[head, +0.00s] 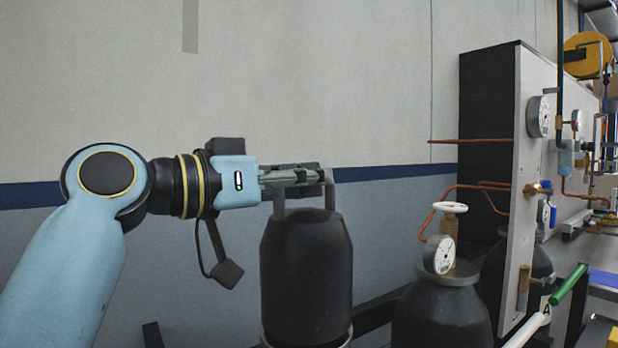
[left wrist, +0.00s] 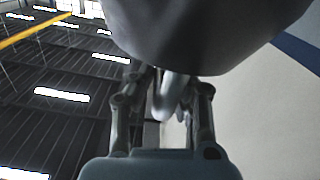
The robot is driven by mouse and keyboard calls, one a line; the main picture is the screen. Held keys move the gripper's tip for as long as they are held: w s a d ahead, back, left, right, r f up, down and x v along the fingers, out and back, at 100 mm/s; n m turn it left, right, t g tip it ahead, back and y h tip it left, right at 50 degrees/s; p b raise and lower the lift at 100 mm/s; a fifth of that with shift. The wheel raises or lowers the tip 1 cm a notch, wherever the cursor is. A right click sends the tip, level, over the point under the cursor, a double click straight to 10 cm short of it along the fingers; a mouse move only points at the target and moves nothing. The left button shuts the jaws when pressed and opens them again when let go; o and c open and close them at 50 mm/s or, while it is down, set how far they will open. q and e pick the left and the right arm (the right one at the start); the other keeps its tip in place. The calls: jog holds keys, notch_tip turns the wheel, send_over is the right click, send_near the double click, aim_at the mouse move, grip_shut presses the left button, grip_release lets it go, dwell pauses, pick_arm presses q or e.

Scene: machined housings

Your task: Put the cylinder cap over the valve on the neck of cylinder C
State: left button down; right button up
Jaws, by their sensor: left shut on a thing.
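The cylinder cap (head: 306,265) is a dark, rounded body with a tapered shoulder and a grey loop handle on top. It hangs upright in front of the wall. My left gripper (head: 300,178) is shut on the handle. In the left wrist view, the cap (left wrist: 195,35) fills the top and the handle (left wrist: 172,95) sits between the fingers of my left gripper (left wrist: 165,110). A pale rim shows at the cap's bottom, cut by the frame edge. No cylinder neck with a bare valve shows under it, and I cannot identify cylinder C. My right gripper is not in view.
Right of the cap stands a dark cylinder (head: 440,315) with a white handwheel (head: 450,207) and a gauge (head: 439,254). Copper pipes run to an upright panel (head: 525,150). A green-handled lever (head: 568,284) is at lower right.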

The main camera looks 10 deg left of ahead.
pick_arm(q)
jog(key=shift+f+b, duration=0.35)
jog(key=shift+f, duration=0.15)
jog(key=c, duration=1.3)
grip_release()
jog(key=shift+o, duration=0.2)
jog(key=v, duration=1.2)
jog(key=shift+r, duration=0.1)
